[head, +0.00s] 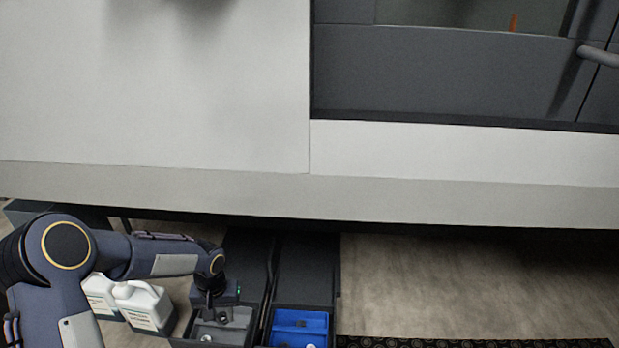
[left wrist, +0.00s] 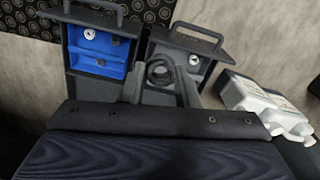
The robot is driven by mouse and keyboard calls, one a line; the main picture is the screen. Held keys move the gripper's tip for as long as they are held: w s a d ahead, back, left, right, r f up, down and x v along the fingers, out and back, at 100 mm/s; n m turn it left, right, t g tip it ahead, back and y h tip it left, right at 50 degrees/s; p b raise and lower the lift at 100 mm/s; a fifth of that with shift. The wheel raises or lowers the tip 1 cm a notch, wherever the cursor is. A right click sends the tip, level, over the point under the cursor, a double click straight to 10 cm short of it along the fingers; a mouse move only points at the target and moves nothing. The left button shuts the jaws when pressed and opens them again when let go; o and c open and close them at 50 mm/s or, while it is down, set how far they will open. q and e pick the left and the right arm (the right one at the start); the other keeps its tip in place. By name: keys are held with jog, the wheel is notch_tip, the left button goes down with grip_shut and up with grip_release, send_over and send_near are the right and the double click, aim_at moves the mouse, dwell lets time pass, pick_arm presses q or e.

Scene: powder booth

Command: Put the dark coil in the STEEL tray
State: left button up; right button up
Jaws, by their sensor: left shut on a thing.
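My left gripper (head: 211,300) is low over the grey steel-coloured tray (head: 237,318) in the head view. In the left wrist view my left gripper (left wrist: 161,88) is shut on the dark coil (left wrist: 152,76), a black ring-like loop between the fingertips. The grey tray (left wrist: 207,47) lies behind the coil there. I cannot tell whether the coil touches the tray. The coil is not clear in the head view. My right gripper is not in view.
A blue tray (head: 283,318) stands right beside the grey one and holds small parts. A silver round part (left wrist: 194,60) lies in the grey tray. White jugs (head: 148,304) stand left of the trays. A large pale cabinet (head: 160,90) overhangs behind.

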pick_arm(q)
jog(key=s+d+r+p, duration=0.1)
jog(key=s+r+p, duration=0.1)
jog(key=r+p, duration=1.4)
jog(key=s+d+r+m+p, duration=0.1)
jog(key=s+r+p, duration=0.1)
jog(key=r+p, duration=1.4)
notch_tip(320, 180, up, 4)
jog(key=shift+s+f+p, duration=0.1)
jog(key=shift+s+p, duration=0.2)
jog(key=shift+p, duration=0.1)
